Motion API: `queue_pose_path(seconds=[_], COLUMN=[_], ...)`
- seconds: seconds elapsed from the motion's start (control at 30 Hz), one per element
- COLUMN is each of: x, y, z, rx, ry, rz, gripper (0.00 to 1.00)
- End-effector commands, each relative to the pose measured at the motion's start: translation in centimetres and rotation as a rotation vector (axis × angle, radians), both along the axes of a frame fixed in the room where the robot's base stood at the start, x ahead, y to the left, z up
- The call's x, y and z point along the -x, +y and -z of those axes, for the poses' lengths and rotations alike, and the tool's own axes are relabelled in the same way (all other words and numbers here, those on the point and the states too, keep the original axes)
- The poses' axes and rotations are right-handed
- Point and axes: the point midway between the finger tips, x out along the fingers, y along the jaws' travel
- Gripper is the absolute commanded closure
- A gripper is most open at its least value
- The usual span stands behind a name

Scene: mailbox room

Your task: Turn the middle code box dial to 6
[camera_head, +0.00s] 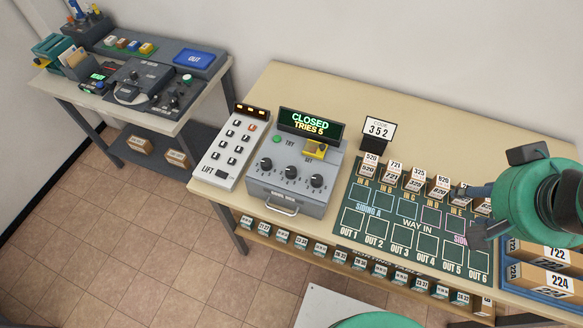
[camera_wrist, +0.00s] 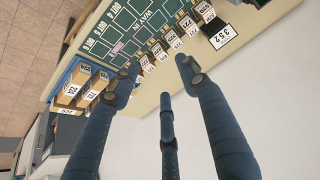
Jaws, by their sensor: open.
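The grey code box (camera_head: 291,177) stands on the beige table, with a drawer handle on its front. Its display (camera_head: 310,124) reads "CLOSED TRIES 5". Three black dials sit in a row on its sloped face; the middle dial (camera_head: 291,172) is between the left dial (camera_head: 266,164) and the right dial (camera_head: 317,181). Their numbers are too small to read. My gripper (camera_wrist: 155,80) is open and empty in the wrist view, over the sorting-mat end of the table. In the head view it is at the right, well away from the dials.
A code card (camera_head: 378,132) reads 352. A white LIFT keypad (camera_head: 229,147) stands left of the code box. The green mat (camera_head: 407,262) lies to the right with small labelled boxes behind it. A blue tray (camera_head: 512,292) holds numbered boxes. A second table stands at the left.

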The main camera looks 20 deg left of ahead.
Motion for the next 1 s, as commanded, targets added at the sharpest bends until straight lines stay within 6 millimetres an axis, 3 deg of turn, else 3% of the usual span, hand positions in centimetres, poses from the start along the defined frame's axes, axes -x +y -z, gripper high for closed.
queue_pose_path(seconds=[0.17,0.37,0.7,1.0], x=[-1.3,-4.1,-8.9,-10.9], y=[1.2,4.4,12.9,21.7], z=[-0.6,-1.4,-1.2,0.9], rx=[-0.015,-0.046,-0.082,-0.078], ry=[0.027,0.085,0.214,0.327], rz=[-0.008,-0.019,-0.029,-0.028], gripper=[0.55,0.55,0.55,0.55])
